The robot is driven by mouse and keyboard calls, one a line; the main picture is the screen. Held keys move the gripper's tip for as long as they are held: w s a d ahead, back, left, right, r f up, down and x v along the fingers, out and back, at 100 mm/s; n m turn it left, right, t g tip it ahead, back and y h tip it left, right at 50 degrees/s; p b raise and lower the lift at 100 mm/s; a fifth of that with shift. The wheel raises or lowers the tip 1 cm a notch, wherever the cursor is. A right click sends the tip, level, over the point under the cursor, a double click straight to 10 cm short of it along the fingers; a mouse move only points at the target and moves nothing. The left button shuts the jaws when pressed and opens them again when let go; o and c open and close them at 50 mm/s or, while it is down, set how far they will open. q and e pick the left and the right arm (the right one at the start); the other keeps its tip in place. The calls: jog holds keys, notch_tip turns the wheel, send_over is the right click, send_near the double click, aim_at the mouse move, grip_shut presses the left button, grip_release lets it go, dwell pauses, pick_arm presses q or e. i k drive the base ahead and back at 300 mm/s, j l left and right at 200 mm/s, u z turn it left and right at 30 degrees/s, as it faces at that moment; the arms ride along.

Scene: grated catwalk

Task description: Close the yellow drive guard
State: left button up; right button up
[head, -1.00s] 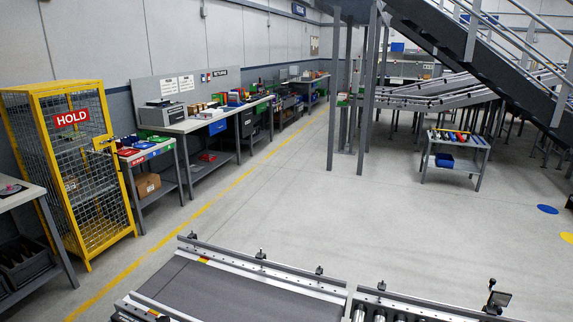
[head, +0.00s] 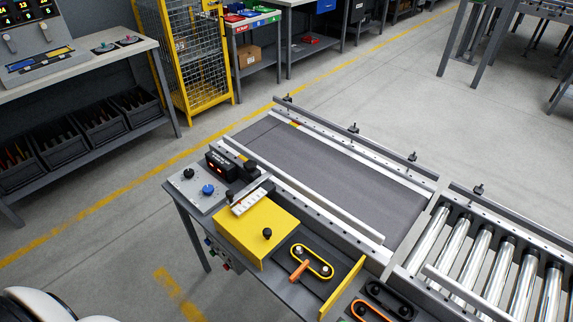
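The yellow drive guard (head: 257,225) is a flat-topped yellow cover with a black knob, on the bench beside the conveyor in the head view. To its right the drive (head: 311,262) is exposed: a yellow-edged belt loop around two pulleys, with an orange piece at its near side. A thin upright yellow plate (head: 342,288) stands just right of the drive; I cannot tell whether it joins the guard. The guard is beside the drive, not over it. Neither of my grippers is in view.
A control box with a red display (head: 221,165) and a panel with a blue knob (head: 207,189) sit behind the guard. The dark conveyor belt (head: 335,175) runs alongside, with rollers (head: 470,255) at right. Black bins (head: 65,150) sit under the left bench. Floor between is clear.

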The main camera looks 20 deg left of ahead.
aim_at(256, 233)
jog(key=k+j, duration=0.1)
jog(key=j, duration=0.7)
jog(key=k+j, duration=0.15)
jog(key=j, duration=0.25)
